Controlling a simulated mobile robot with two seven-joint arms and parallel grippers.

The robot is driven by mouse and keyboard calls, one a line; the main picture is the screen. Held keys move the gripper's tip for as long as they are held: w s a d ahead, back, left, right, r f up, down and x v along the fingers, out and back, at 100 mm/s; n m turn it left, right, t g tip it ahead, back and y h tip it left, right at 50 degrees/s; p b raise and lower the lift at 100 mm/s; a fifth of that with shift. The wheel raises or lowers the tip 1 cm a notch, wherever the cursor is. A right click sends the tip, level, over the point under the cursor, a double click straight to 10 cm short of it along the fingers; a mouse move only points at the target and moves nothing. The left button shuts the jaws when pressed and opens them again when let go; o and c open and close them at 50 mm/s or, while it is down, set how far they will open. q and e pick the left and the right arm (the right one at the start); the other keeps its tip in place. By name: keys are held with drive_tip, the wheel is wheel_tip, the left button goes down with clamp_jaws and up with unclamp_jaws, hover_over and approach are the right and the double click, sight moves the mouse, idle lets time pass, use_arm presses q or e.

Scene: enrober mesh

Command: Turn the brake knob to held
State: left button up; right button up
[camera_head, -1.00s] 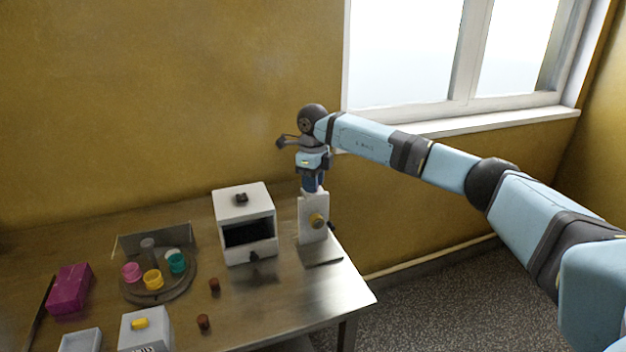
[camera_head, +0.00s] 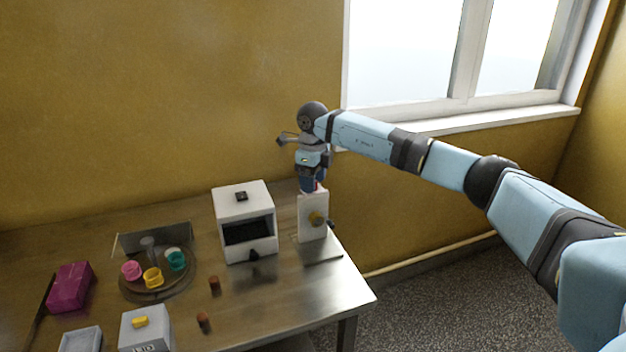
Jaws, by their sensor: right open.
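A white upright post (camera_head: 306,229) stands at the right end of the table, with a brass-coloured round knob (camera_head: 317,219) on its front face. I cannot tell from markings which knob is the brake knob. My right gripper (camera_head: 313,188) points down at the top of this post, above the brass knob. It is open, and its fingers are small and partly hidden. A small red patch shows between or behind the fingertips; I cannot tell what it belongs to. My left gripper is not in view.
A white box with a dark opening (camera_head: 243,203) stands left of the post. A round tray (camera_head: 157,292) holds pink, yellow and teal cups. A grey box with a yellow switch (camera_head: 140,322), a magenta box (camera_head: 70,287) and two brown pieces (camera_head: 214,283) are nearby.

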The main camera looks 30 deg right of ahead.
wheel_tip(320, 180, up, 14)
drive_tip(key=shift+b, duration=0.3)
drive_tip(key=shift+f, duration=0.2)
idle(0.4)
